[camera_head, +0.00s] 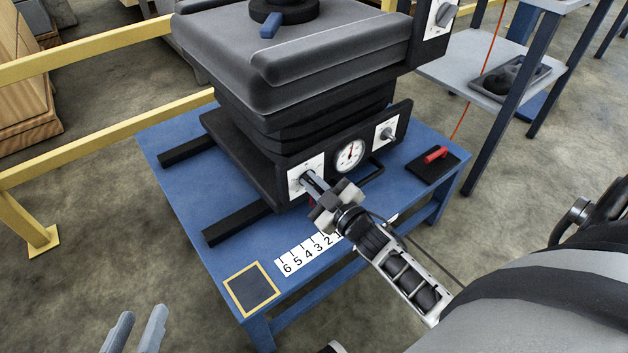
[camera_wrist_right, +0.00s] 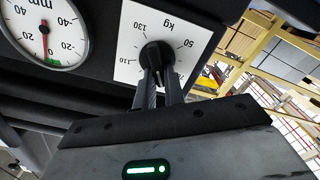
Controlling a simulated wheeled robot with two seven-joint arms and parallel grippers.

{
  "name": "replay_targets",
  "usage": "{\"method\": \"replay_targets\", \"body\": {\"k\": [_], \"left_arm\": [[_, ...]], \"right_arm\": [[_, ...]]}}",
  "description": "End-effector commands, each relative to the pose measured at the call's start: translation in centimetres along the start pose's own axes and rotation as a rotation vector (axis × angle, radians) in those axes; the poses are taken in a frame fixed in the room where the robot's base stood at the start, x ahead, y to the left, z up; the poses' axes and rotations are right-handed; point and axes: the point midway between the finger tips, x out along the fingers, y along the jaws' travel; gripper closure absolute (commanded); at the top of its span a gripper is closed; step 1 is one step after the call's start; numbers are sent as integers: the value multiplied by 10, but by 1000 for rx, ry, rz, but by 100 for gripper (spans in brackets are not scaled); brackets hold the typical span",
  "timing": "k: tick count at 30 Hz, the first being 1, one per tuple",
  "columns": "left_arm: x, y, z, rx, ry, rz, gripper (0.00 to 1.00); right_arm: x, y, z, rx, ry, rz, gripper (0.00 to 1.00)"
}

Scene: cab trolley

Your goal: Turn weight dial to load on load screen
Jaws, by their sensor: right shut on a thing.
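The weight dial is a black round knob (camera_wrist_right: 157,56) on a white plate marked kg, with 50 and 130 legible in the right wrist view. In the head view its white plate (camera_head: 297,176) is at the left of the seat base's front panel. My right gripper (camera_head: 311,184) is shut on the knob; its fingers (camera_wrist_right: 158,88) cover the knob's lower part and some markings. I cannot make out a load screen or its reading. My left gripper (camera_head: 138,333) is open and empty at the bottom left, away from the table.
A round mm gauge (camera_head: 349,155) sits right of the dial, with another knob (camera_head: 389,133) beyond it. The seat (camera_head: 270,65) stands on a blue table (camera_head: 196,204). A number strip (camera_head: 305,256), yellow-framed square (camera_head: 251,289) and red-handled item (camera_head: 436,154) lie on it. Yellow rails (camera_head: 110,42) run behind.

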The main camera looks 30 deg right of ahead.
Motion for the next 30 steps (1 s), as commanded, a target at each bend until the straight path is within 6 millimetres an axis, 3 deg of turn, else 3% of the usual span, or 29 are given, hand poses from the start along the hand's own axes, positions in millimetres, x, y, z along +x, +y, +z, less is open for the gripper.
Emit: {"method": "replay_targets", "body": {"k": [18, 19, 21, 30], "left_arm": [[1, -1, -2, 7, 1, -2, 64], [1, -1, -2, 7, 1, -2, 64], [1, -1, -2, 8, 2, -2, 64], [1, -1, -2, 7, 2, -2, 64]], "right_arm": [[-1, -1, 0, -50, -1, -1, 100], [-1, -1, 0, -50, -1, -1, 84], [-1, -1, 1, -49, -1, -1, 67], [-2, -1, 0, -49, -1, -1, 67]]}}
